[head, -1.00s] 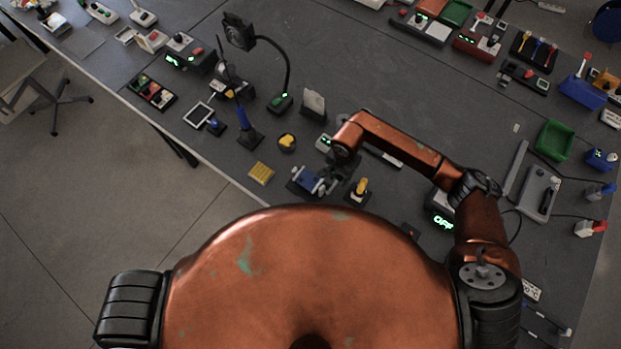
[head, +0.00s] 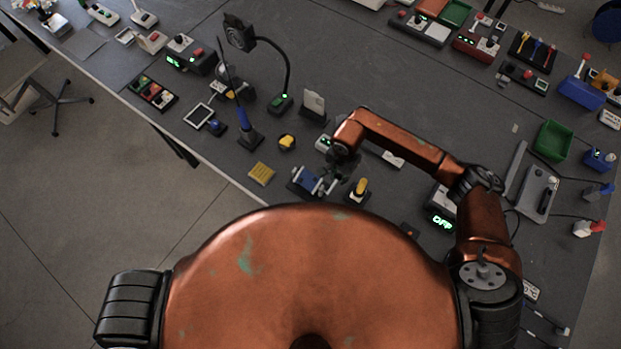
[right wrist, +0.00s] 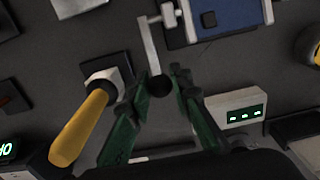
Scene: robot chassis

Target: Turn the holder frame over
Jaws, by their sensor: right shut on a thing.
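The holder frame (head: 307,181) stands near the front edge of the table, with a blue panel between light supports. In the right wrist view, the blue panel (right wrist: 228,18) is at the top, partly cut off. A light crank arm (right wrist: 149,45) comes from its left side and ends in a dark round knob (right wrist: 159,85). My right gripper (right wrist: 158,90) has its green-sided fingers on both sides of this knob and is shut on it. In the head view my right gripper (head: 336,176) is small and dark, just right of the frame. My left gripper is not in view.
A yellow-handled lever (head: 360,187) stands close to the right of my right gripper. A small box with a green display (head: 324,143) is behind it. A yellow block (head: 261,173) lies to the left. A display box (head: 441,218) is further right.

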